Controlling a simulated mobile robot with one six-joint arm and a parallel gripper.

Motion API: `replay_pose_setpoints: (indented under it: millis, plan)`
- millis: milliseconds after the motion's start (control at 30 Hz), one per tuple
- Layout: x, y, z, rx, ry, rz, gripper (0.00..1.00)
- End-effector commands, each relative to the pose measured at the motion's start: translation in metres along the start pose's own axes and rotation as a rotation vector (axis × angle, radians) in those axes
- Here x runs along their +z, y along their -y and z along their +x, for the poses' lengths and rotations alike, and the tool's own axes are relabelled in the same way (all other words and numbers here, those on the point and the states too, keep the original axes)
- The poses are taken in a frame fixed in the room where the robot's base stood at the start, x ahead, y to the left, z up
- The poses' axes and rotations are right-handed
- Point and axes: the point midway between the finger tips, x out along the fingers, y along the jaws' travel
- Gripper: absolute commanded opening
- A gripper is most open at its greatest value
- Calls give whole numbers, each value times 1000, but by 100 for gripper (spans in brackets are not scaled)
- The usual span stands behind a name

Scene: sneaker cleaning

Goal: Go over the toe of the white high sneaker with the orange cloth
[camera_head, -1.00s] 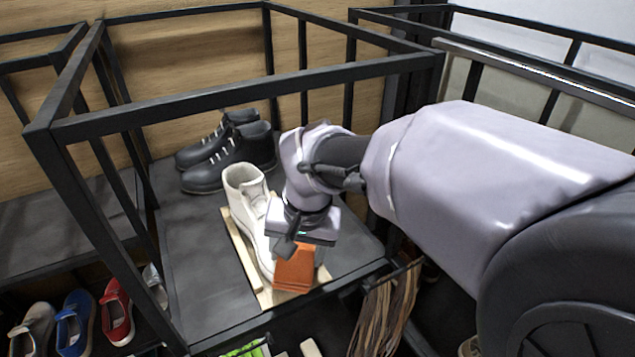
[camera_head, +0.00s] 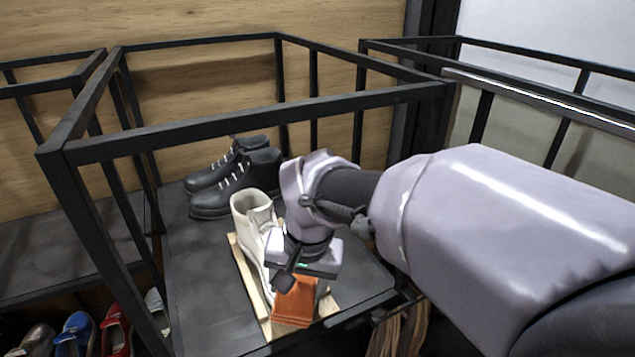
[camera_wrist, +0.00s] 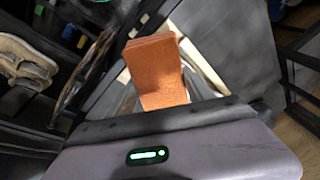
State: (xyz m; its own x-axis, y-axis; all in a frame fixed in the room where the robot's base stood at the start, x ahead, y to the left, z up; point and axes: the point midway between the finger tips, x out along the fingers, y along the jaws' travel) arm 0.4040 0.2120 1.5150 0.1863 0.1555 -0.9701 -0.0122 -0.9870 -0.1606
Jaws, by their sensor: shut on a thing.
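The white high sneaker (camera_head: 254,219) stands on a light wooden board (camera_head: 241,262) on the dark shelf, its toe end pointing to the front. My gripper (camera_head: 294,283) is above the toe end, shut on the orange cloth (camera_head: 295,303), which hangs below the jaws. The cloth and gripper hide the toe, so I cannot tell whether the cloth touches it. In the wrist view the orange cloth (camera_wrist: 157,72) fills the middle, with grey finger parts around its lower end.
Black lace-up shoes (camera_head: 236,184) stand behind the sneaker. A black frame bar (camera_head: 250,123) crosses above the shelf, with posts at its corners. Coloured shoes (camera_head: 76,333) sit lower left. Bare shelf (camera_head: 200,290) lies left of the board.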

Motion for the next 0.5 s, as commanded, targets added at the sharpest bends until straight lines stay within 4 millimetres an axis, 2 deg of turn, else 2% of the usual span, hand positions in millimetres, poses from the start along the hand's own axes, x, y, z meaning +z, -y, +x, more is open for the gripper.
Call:
replay_pose_setpoints:
  millis: [233,500]
  plan:
    - [-10,-11,0,1,0,1,15]
    - [-30,-34,2,1,0,2,15]
